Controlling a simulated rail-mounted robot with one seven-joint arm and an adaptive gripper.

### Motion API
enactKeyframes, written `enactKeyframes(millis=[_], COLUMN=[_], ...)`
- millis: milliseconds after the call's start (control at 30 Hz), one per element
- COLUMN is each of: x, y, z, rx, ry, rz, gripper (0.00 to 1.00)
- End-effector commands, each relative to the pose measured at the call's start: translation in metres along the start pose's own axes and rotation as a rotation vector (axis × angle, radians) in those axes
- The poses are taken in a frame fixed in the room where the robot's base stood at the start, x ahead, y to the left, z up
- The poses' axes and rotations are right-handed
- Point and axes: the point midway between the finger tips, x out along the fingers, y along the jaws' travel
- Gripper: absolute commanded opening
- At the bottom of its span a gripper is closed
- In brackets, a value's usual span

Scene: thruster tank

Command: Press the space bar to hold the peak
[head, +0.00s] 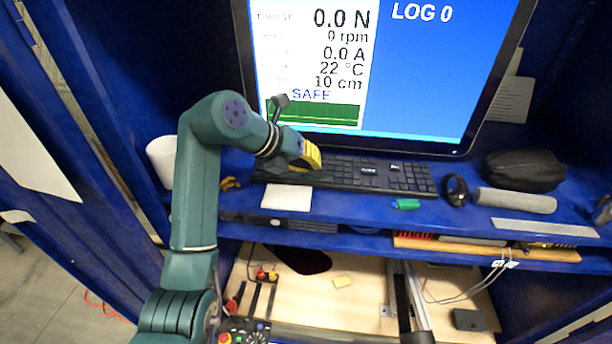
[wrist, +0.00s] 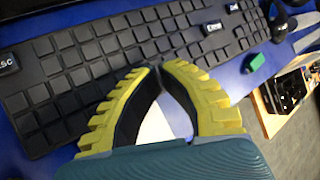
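The black keyboard (head: 345,176) lies on the blue shelf in front of the monitor. In the wrist view the keyboard (wrist: 100,62) runs diagonally across the top, with small labels on a few keys. I cannot pick out the space bar; the gripper may hide it. My gripper (head: 308,165), with yellow and black fingers, is over the keyboard's left half. In the wrist view the tips of my gripper (wrist: 157,68) meet with nothing held between them. Whether they touch a key is unclear. The monitor (head: 410,75) reads 0.0 N, SAFE and LOG 0.
A white paper (head: 287,197) and a green block (head: 406,204) lie in front of the keyboard. A mouse (head: 455,190), a grey roll (head: 514,201) and a black pouch (head: 524,170) are to the right. A white cup (head: 161,160) stands at left. A lower shelf holds more gear.

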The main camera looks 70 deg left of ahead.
Motion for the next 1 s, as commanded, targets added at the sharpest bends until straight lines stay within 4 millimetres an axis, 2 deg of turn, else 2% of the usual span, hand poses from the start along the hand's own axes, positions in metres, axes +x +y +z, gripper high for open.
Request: enactKeyframes(millis=[233, 1000], x=[0.0066, 0.0099], y=[0.0048, 0.0072], z=[-0.0049, -0.0072], rx=[0.000, -0.001], ry=[0.000, 0.001], rz=[0.000, 0.000], gripper=[0.00, 0.00])
